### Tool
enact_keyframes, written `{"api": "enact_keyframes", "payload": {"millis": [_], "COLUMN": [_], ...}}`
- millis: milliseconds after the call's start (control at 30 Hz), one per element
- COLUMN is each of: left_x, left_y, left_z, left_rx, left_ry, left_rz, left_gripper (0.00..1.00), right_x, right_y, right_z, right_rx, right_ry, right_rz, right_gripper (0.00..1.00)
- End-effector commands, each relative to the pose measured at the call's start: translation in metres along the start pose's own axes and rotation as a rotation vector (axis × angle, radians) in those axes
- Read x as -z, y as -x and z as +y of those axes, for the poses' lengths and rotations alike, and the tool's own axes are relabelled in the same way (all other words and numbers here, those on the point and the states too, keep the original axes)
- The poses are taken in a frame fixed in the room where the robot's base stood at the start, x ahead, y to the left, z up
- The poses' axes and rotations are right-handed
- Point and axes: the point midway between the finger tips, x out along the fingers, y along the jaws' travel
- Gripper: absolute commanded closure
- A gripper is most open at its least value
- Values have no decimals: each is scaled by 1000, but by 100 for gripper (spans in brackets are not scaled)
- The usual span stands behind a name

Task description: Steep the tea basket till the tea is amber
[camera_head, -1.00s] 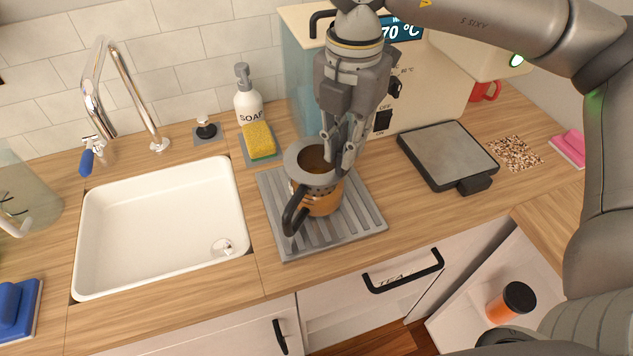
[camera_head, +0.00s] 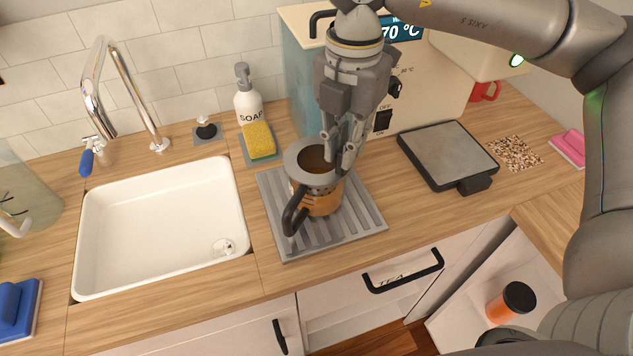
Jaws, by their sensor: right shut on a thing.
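A mug (camera_head: 318,201) with a black handle and an amber-brown lower part stands upright on a grey slatted drip tray (camera_head: 357,221). A grey metal tea basket (camera_head: 313,162) sits in the mug's mouth, with its rim on top and brown inside it. My right gripper (camera_head: 343,165) points down at the basket's back right edge and is shut on the basket's rim side. The exact contact is partly hidden by the fingers. My left gripper is not in view.
A white sink (camera_head: 160,228) with a tap lies left of the tray. A soap bottle (camera_head: 248,97), a sponge (camera_head: 259,139) and a water heater reading 70 °C (camera_head: 408,28) stand behind. A black-edged scale (camera_head: 447,153) is to the right.

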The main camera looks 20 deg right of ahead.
Motion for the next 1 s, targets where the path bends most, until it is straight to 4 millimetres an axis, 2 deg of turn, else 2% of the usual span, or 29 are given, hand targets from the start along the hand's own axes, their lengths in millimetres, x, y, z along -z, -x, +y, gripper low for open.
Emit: {"api": "enact_keyframes", "payload": {"millis": [267, 1000], "left_x": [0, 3], "left_y": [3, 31], "left_z": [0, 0], "left_rx": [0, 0], "left_ry": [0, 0], "left_rz": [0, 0], "left_gripper": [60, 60], "right_x": [0, 0], "right_y": [5, 57], "right_z": [0, 0], "right_rx": [-1, -2], "right_ry": [0, 0], "right_rz": [0, 0], "right_gripper": [100, 100]}}
